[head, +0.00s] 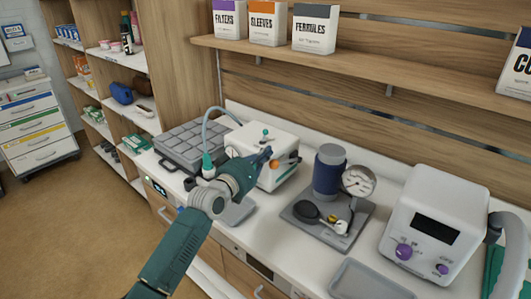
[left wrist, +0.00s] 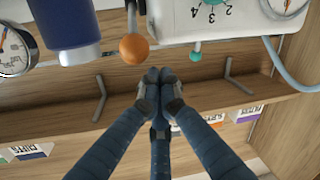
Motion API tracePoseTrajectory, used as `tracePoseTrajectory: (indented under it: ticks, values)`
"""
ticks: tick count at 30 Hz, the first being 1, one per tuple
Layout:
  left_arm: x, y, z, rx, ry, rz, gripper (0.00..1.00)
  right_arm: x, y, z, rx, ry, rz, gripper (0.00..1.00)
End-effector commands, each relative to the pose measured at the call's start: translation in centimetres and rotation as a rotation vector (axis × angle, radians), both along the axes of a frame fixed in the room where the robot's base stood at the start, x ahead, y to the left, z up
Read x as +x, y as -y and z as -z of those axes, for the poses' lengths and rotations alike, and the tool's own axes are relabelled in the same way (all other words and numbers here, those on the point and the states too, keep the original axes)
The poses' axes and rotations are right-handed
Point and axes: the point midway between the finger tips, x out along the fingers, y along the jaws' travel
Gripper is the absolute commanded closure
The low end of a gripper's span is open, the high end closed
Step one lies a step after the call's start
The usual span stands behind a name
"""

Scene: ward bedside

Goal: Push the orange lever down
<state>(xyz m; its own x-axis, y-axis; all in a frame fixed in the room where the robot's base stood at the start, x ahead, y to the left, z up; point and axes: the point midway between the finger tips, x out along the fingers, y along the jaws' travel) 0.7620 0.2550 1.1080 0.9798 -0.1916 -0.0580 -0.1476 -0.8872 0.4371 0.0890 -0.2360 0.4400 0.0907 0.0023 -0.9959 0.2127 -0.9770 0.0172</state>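The orange lever's round knob (head: 275,163) shows at the front of a white box-shaped device (head: 285,140), just beside my left gripper (head: 266,154). In the left wrist view, which looks upside down, the orange knob (left wrist: 134,48) sits close to the left of my fingertips (left wrist: 159,74). The fingertips are together with nothing between them. The device also carries a green knob (head: 265,140) and a numbered dial (left wrist: 212,5). My right gripper is out of view.
A blue cylinder (head: 327,175) and a round gauge (head: 358,181) stand on a grey tray (head: 350,230) to the right. A white device with purple knobs (head: 435,225) stands farther right. A grey compartment tray (head: 185,145) lies to the left. Shelves run above.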

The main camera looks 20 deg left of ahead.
Motion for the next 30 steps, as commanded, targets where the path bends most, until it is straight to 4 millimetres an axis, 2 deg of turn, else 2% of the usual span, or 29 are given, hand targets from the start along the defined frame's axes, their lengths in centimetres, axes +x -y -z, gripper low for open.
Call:
tracePoseTrajectory:
  ticks: [14,17,25,30]
  values:
    - [-0.4,0.2,0.8,0.000,0.000,0.000,1.00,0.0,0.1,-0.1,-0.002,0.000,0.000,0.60]
    - [-0.5,0.2,1.5,-0.004,0.014,0.000,1.00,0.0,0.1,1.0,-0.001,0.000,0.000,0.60]
    - [-1.4,-0.2,4.3,-0.039,0.110,0.001,1.00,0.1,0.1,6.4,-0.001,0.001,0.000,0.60]
    - [-2.3,-0.4,7.0,-0.043,0.120,0.001,1.00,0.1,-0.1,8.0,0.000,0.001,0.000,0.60]
